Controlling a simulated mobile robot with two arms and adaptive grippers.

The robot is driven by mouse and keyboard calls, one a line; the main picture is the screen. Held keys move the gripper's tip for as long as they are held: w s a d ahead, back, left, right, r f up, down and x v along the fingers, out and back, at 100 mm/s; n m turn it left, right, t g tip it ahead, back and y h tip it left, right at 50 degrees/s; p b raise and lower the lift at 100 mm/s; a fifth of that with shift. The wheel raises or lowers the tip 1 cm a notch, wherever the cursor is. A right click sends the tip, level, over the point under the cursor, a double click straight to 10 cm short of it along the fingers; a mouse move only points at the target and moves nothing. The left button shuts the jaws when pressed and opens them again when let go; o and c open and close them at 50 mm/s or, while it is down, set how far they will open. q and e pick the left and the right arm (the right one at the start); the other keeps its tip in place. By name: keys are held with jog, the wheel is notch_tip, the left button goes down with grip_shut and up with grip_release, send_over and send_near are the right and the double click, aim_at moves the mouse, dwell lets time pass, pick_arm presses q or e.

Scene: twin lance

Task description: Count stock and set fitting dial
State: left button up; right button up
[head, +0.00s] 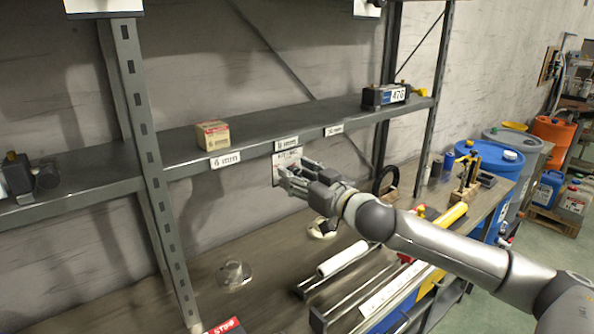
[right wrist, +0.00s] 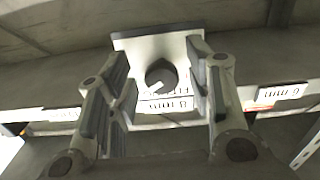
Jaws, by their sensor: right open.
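My right gripper (head: 287,178) is open in front of the shelf edge. In the right wrist view its fingers (right wrist: 158,65) stand on either side of a pale plate with a dark round dial (right wrist: 160,74) and a white pointer-like mark. I cannot tell whether they touch it. In the head view the white plate (head: 287,157) is partly hidden behind the gripper. An "8 mm" label (right wrist: 168,104) appears upside down beside the dial. A small cardboard box (head: 212,135) sits on the shelf, above a "6 mm" label (head: 225,159). My left gripper is out of view.
A dark device reading about 478 (head: 385,96) stands on the shelf's right end; another dark device (head: 28,177) is at far left. The bench below holds a white roll (head: 343,258), a glassy dome (head: 234,274) and a yellow cylinder (head: 450,216). Drums (head: 498,160) stand at right.

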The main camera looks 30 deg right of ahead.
jog(key=shift+w, duration=0.2)
jog(key=c, duration=1.1)
jog(key=shift+o, duration=0.2)
jog(key=shift+n, duration=0.4)
jog(key=n+p, duration=0.1)
jog(key=n, duration=0.3)
jog(key=shift+n, duration=0.4)
jog(key=n+p, duration=0.1)
jog(key=n, duration=0.5)
jog(key=shift+p, duration=0.3)
jog(key=o, duration=1.1)
jog(key=shift+c, duration=0.2)
